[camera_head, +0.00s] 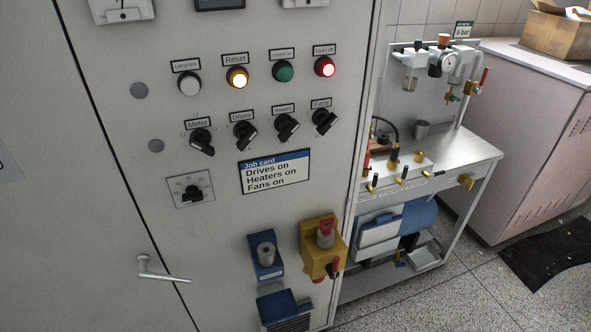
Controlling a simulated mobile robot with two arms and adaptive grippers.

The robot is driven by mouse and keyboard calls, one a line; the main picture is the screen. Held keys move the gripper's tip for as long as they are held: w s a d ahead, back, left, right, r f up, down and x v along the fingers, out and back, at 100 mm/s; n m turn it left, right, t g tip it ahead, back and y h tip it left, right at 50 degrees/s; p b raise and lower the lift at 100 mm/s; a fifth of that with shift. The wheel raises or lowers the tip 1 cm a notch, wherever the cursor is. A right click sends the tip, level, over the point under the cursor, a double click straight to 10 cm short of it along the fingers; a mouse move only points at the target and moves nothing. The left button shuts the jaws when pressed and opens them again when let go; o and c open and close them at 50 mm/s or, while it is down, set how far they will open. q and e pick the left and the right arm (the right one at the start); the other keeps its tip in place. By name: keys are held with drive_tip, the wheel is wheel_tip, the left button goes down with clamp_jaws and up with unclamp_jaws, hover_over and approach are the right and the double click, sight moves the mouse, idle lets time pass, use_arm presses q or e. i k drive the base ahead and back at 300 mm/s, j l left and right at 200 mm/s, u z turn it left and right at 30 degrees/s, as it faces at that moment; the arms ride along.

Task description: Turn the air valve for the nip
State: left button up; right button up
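The air station is a grey metal bench (455,150) to the right of the cabinet. A row of brass valves with dark levers (402,175) sits along its front. Taller brass fittings with black tops stand behind them. A regulator with a round gauge (448,62) hangs on the back panel under a green "6 bar" sign (463,30). A brass valve with a red handle (483,80) is right of the gauge. No label naming the nip is legible, so I cannot tell which valve is the nip's. Neither of my grippers is in view.
A grey control cabinet (90,220) fills the left and middle, with lit Reset (237,78) and red (325,66) buttons, rotary switches and a job card (274,172). A yellow box with a red key (324,245) juts out. A pale cabinet (530,130) stands right.

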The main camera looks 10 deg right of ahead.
sight(371, 188)
drive_tip(key=i+l+u, duration=0.15)
drive_tip(key=l+u, duration=0.35)
drive_tip(key=i+l+u, duration=0.15)
drive_tip(key=l+u, duration=1.15)
drive_tip(key=u, duration=0.15)
